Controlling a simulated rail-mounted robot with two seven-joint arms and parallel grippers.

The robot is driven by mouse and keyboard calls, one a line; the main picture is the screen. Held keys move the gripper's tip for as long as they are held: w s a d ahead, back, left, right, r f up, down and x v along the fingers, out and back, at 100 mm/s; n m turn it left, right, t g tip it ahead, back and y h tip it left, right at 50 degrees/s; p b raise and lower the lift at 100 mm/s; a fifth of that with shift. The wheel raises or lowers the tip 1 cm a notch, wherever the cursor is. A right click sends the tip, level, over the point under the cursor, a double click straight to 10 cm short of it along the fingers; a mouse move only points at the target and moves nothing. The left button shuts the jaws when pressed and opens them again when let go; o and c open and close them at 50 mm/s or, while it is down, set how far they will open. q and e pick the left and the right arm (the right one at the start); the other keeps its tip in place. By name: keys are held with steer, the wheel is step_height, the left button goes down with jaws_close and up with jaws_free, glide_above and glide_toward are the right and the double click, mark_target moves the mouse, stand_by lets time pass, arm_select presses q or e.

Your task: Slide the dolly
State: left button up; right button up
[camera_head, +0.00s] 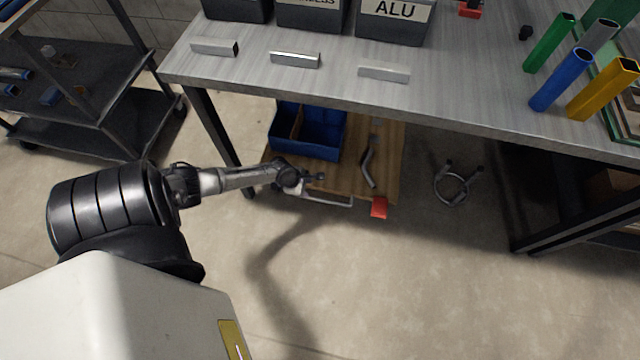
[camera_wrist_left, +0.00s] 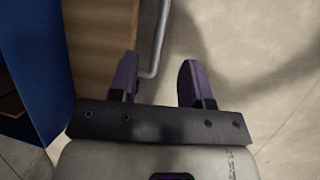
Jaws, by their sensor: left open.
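The dolly (camera_head: 390,150) is a low wooden platform on the floor, partly under the workbench. A silver bar handle (camera_head: 328,200) runs along its front edge. My left gripper (camera_head: 315,180) is at the left part of this handle, its arm coming in from the left. In the left wrist view, the open left gripper (camera_wrist_left: 157,75) has the handle (camera_wrist_left: 158,40) between its two purple fingers, nearer the left finger. The wooden deck edge (camera_wrist_left: 100,40) shows beside it. My right gripper is in neither view.
The workbench (camera_head: 450,95) overhangs the dolly. A metal ring-shaped part (camera_head: 453,187) lies on the floor to its right. The floor in front is clear.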

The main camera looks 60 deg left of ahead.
mark_target(321, 199)
arm_select(q)
steer(key=b+x, duration=0.5)
steer(key=x, duration=0.1)
steer(key=b+x, duration=0.4)
steer(key=x, duration=0.2)
steer(key=shift+s+d+f+b, duration=0.1)
steer(key=shift+d+f+b, duration=0.15)
steer(key=shift+b, duration=0.15)
steer(key=shift+w+f+b, duration=0.3)
steer(key=shift+f+b, duration=0.05)
steer(key=shift+b, duration=0.1)
steer(key=shift+c, duration=0.3)
steer(key=c, duration=0.7)
jaws_close()
